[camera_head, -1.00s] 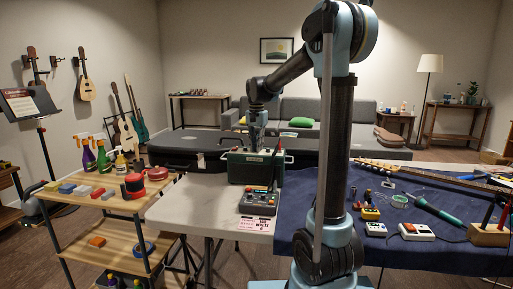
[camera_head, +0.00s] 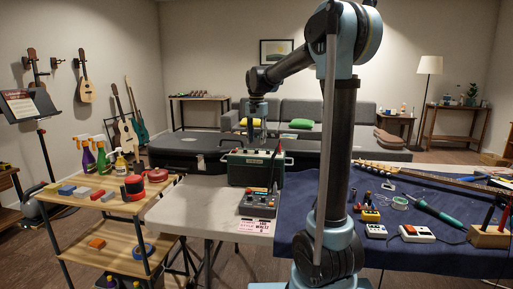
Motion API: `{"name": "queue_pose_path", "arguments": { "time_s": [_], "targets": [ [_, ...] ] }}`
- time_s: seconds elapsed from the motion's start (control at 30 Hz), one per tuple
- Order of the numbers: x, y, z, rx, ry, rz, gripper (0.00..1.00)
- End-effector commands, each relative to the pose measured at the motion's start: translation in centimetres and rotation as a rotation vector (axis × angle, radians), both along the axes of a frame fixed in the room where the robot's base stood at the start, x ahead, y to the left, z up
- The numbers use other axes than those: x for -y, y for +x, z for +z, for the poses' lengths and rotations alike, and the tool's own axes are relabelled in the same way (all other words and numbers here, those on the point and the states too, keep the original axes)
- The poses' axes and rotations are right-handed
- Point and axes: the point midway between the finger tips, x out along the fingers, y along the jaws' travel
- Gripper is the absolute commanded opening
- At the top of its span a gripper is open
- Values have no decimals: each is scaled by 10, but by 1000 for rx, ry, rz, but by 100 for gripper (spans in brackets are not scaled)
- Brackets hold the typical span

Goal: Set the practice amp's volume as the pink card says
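The practice amp (camera_head: 250,170), a dark green box with a pale top panel, stands on the white table in front of the black case. My gripper (camera_head: 257,143) points down above the amp's top, at its middle. The fingers are small and dark, so I cannot tell whether they are open or shut, or whether they touch a knob. The amp's knobs and their settings are too small to read. The pink card (camera_head: 255,226) lies flat at the table's front edge; its print is not legible.
A grey box with knobs (camera_head: 258,203) sits between the amp and the card. A black case (camera_head: 187,148) lies behind on the left. A workbench with a blue cloth (camera_head: 420,255) and tools is on the right. A wooden shelf cart (camera_head: 100,205) stands left.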

Motion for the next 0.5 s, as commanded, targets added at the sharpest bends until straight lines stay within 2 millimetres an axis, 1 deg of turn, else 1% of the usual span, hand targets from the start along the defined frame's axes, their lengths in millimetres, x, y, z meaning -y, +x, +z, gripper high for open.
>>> {"name": "queue_pose_path", "arguments": {
  "time_s": [0.03,0.2,0.3,0.4,0.5],
  "targets": [
    [0,0,10,0,0,0,35],
    [0,0,42,0,0,0,35],
    [0,0,56,0,0,0,35],
    [0,1,67,0,0,0,35],
    [0,1,73,-1,0,0,35]
  ]
}}
